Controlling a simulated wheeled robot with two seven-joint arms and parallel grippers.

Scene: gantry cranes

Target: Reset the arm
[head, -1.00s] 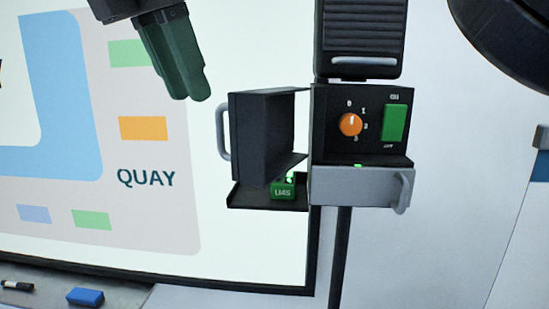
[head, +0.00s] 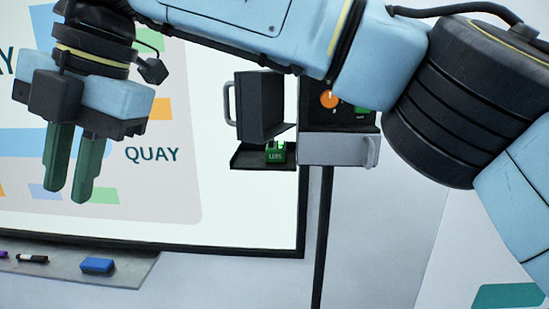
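My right arm crosses the top of the head view from the right. Its gripper (head: 68,192) hangs on the left side, in front of the whiteboard, with two green fingers pointing down. A narrow gap shows between the fingers, and nothing is held in it. The gripper is well to the left of the dark control box (head: 345,122) and touches nothing that I can see. The arm hides the top of the box and part of its green switch (head: 362,111). The orange knob (head: 329,100) still shows. My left gripper is not in view.
A dark compartment door (head: 260,105) with a grey handle stands open beside the box. A green labelled block (head: 276,153) sits on a dark ledge (head: 245,160). A grey drawer front (head: 335,149) is below the knob. A blue eraser (head: 97,265) lies on the whiteboard tray (head: 125,272).

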